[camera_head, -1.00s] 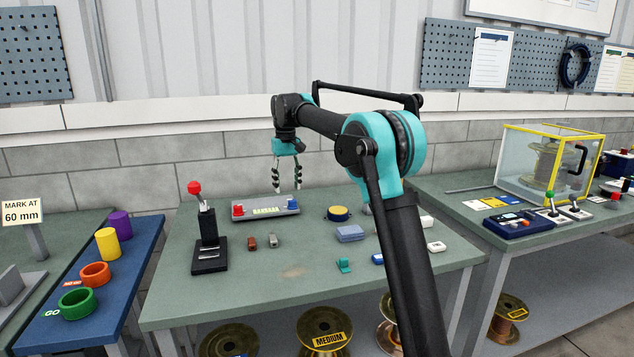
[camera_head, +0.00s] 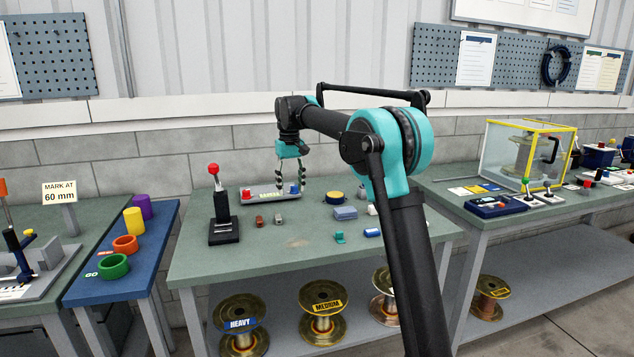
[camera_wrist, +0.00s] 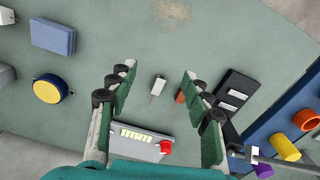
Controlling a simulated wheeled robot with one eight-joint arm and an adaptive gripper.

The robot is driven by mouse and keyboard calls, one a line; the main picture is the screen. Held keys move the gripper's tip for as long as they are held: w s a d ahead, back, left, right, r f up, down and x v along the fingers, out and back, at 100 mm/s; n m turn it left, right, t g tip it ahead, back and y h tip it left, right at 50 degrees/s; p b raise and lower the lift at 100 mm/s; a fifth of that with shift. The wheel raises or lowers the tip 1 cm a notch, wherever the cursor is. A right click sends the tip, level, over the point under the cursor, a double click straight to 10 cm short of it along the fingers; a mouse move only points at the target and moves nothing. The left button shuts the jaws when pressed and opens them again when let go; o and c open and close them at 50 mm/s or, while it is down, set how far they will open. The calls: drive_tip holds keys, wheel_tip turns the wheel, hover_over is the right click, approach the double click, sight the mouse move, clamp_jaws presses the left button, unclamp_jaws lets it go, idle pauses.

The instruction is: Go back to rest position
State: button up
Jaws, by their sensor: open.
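My gripper (camera_head: 290,177) hangs from my raised arm above the back of the middle green table (camera_head: 290,264), over the grey bar with a red and a blue button (camera_head: 262,197). In the wrist view my gripper (camera_wrist: 155,85) has its fingers spread wide with nothing between them. Below and beyond the fingers the grey bar (camera_wrist: 130,138) and a small grey block (camera_wrist: 157,87) lie on the table.
A black lever stand with a red knob (camera_head: 221,212) stands at the table's left. A yellow-topped round pad (camera_head: 335,197) and a blue-grey box (camera_head: 345,213) lie to the right. Wire spools (camera_head: 323,308) sit on the shelf below. A yellow-framed clear case (camera_head: 522,155) stands on the right table.

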drive_tip(key=s+d+f+m+t, duration=0.1)
drive_tip(key=s+d+f, duration=0.4)
drive_tip(key=s+d, duration=0.3)
drive_tip(key=s+d+f+m+t, duration=0.1)
drive_tip(key=s+d+f+m, duration=0.1)
drive_tip(key=s+d+f, duration=0.55)
drive_tip(key=s+d+f+m+t, duration=0.1)
drive_tip(key=s+d+f, duration=0.5)
drive_tip(key=s, duration=0.5)
drive_tip(key=s+d+f+m+t, duration=0.1)
drive_tip(key=s+d+f, duration=0.5)
drive_tip(key=s, duration=0.5)
drive_tip(key=shift+f, duration=0.55)
